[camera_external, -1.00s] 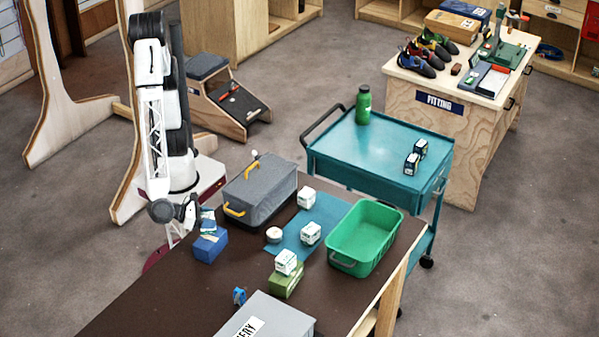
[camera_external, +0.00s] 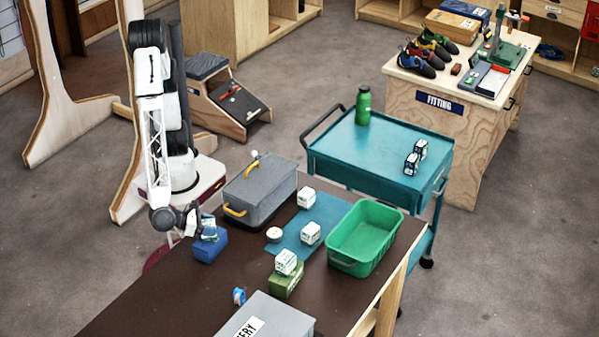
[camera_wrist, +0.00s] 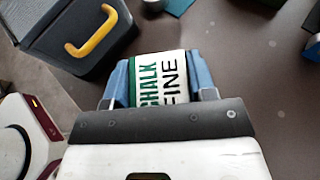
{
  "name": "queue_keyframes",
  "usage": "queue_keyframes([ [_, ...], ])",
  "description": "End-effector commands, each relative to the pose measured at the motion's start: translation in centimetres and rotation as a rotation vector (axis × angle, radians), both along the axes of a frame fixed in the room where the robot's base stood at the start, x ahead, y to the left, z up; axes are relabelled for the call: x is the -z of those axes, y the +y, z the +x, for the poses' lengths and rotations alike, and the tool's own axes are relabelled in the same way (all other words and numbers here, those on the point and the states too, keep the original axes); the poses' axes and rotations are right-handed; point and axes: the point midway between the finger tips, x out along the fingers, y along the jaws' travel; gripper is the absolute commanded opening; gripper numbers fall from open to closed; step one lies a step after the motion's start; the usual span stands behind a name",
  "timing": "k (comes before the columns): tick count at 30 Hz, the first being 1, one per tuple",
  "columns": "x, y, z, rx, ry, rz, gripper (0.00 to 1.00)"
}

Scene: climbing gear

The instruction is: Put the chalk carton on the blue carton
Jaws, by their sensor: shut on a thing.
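My gripper (camera_external: 205,230) is shut on a white and green chalk carton (camera_wrist: 160,80), whose "CHALK FINE" lettering shows between the two blue-grey fingers in the wrist view. In the external view the held carton (camera_external: 208,220) is partly hidden by the fingers. It is over the blue carton (camera_external: 209,249), which sits at the table's left edge. I cannot tell whether the two touch. The blue carton does not show clearly in the wrist view, where the held carton and gripper block that area.
A grey case (camera_external: 258,190) with yellow handles stands close by, right of the gripper. A blue mat (camera_external: 290,243), white cartons (camera_external: 306,198), a green box (camera_external: 284,286) and a green bin (camera_external: 364,237) lie further right. Bare table lies in front of the blue carton.

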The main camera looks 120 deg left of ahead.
Motion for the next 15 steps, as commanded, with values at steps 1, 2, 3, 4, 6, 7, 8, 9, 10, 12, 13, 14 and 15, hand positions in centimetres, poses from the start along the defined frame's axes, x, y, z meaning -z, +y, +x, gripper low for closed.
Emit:
queue_keyframes([
  [1,0.01,0.0,0.0,0.0,0.0,0.0,0.25],
  [2,0.04,0.0,0.01,0.0,0.0,0.0,0.25],
  [3,0.11,0.0,0.01,0.0,0.0,0.0,0.25],
  [4,0.18,-0.01,0.01,0.0,0.0,0.0,0.25],
  [6,0.33,-0.01,0.02,0.0,0.0,0.0,0.25],
  [7,0.29,-0.02,0.01,0.0,0.0,0.0,0.55],
  [8,0.28,-0.01,0.01,0.0,0.0,0.0,0.6],
  [9,0.28,-0.01,0.01,0.0,0.0,0.0,0.66],
  [10,0.28,-0.01,0.01,0.0,0.0,0.0,0.71],
  [12,0.28,-0.01,0.01,0.0,0.0,0.0,0.76],
  [13,0.29,-0.01,0.01,0.0,0.0,0.0,0.76],
  [14,0.28,-0.01,0.01,0.0,0.0,0.0,0.76],
  [15,0.28,-0.01,0.01,0.0,0.0,0.0,0.76],
])
